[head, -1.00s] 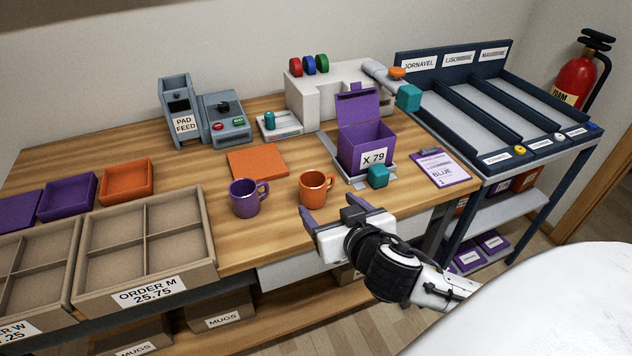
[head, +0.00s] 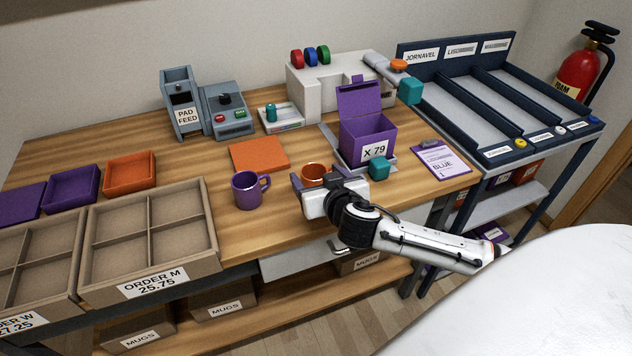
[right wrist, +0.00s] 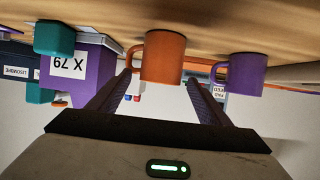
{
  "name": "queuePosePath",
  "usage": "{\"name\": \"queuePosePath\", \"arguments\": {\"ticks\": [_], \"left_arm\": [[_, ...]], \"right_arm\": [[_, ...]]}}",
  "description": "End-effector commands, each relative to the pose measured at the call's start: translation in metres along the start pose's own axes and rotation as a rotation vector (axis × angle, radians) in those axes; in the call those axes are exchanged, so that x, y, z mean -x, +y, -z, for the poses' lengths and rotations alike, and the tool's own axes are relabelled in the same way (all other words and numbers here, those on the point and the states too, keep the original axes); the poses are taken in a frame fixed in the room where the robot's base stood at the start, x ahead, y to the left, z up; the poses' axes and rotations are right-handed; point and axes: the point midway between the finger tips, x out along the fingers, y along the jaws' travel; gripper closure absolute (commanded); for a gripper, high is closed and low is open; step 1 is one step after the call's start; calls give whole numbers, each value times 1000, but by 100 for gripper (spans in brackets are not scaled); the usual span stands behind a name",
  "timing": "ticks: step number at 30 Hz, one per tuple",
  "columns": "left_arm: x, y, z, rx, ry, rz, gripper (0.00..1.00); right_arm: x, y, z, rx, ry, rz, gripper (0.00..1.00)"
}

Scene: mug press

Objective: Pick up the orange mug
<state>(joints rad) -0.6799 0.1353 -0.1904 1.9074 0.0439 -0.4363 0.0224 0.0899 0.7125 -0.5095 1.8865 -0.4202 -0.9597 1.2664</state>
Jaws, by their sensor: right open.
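The orange mug (head: 314,174) stands upright on the wooden table, its lower part hidden behind my right gripper (head: 312,182) in the head view. In the right wrist view, which is upside down, the orange mug (right wrist: 163,58) shows just beyond and between the two purple fingers of my right gripper (right wrist: 160,82). Its handle points left there, close to one finger. The gripper is open, with nothing held. I cannot tell whether a finger touches the mug. My left gripper is not in view.
A purple mug (head: 247,190) stands close to the left of the orange one; it also shows in the right wrist view (right wrist: 241,73). A purple box (head: 366,130) marked X 79 stands at right behind. An orange pad (head: 259,154) lies behind the mugs. Divided crates (head: 150,240) stand at left.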

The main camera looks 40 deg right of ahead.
Motion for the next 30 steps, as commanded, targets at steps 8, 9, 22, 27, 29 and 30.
{"name": "queuePosePath", "arguments": {"ticks": [8, 9, 22, 27, 29, 30], "left_arm": [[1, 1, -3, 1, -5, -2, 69], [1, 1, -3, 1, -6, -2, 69], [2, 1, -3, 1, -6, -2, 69], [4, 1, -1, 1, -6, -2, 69], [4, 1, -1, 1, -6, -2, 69], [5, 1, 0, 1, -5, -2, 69]], "right_arm": [[0, 0, 0, 0, -1, 1, 49], [0, 0, 0, 0, -1, 1, 55], [3, -1, 6, -1, 3, 1, 78], [13, -1, 33, -3, 6, 2, 78], [18, -1, 45, -3, 7, 2, 78], [22, -1, 53, -3, 6, 3, 78]]}}
